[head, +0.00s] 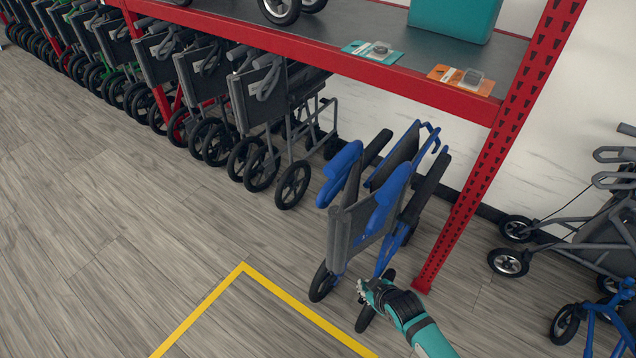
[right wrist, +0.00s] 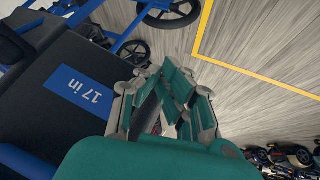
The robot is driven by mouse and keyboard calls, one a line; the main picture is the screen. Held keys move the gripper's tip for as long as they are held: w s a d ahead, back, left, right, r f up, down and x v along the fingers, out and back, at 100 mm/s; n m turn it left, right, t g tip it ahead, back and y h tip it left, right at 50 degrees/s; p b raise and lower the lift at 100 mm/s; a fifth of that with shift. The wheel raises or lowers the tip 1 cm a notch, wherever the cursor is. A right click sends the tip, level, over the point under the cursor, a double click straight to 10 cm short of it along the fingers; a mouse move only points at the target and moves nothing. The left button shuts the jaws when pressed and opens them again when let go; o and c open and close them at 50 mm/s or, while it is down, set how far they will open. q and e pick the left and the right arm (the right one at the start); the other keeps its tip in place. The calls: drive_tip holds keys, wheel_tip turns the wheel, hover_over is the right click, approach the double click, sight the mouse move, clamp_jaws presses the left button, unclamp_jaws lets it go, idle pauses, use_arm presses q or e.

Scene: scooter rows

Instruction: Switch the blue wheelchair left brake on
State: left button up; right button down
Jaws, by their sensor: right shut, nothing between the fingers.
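The blue wheelchair (head: 372,208) stands partly folded beside the red rack post, with blue arm pads and a dark seat. It also shows in the right wrist view as a dark panel (right wrist: 65,110) with a blue "17 in" label, a blue frame and black wheels. My teal right gripper (head: 364,286) is low at the wheelchair's right wheel in the head view, overlapping it; contact cannot be told. In the right wrist view its fingers (right wrist: 172,72) are closed and empty beside the dark panel. I cannot make out the left brake lever. My left gripper is not in view.
The red rack post (head: 474,165) stands close right of the wheelchair. Grey folded wheelchairs (head: 265,100) line up at left under the shelf (head: 400,85). Walkers (head: 600,230) stand at right. Yellow tape (head: 205,310) marks the floor; open floor lies at left.

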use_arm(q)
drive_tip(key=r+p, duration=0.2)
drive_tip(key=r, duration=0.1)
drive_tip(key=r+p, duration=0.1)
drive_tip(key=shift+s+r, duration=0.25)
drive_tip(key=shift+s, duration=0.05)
use_arm(e)
drive_tip(key=w+a+r+n+t+y, duration=0.1)
drive_tip(key=a+r+n, duration=0.2)
drive_tip(key=r, duration=1.2)
drive_tip(key=w+a+r+n+t+y, duration=0.1)
drive_tip(key=a+r, duration=0.6)
drive_tip(key=r, duration=0.8)
drive_tip(key=shift+w+r+n+t+y, duration=0.3)
drive_tip(key=shift+w+n+t+y, duration=0.1)
drive_tip(key=shift+w+n+y, duration=0.4)
use_arm(q)
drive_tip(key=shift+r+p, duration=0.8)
drive_tip(key=shift+p, duration=0.1)
use_arm(e)
drive_tip(key=d+f+x, duration=0.2)
drive_tip(key=x, duration=1)
drive_tip(key=shift+w+f, duration=0.15)
drive_tip(key=shift+w, duration=0.1)
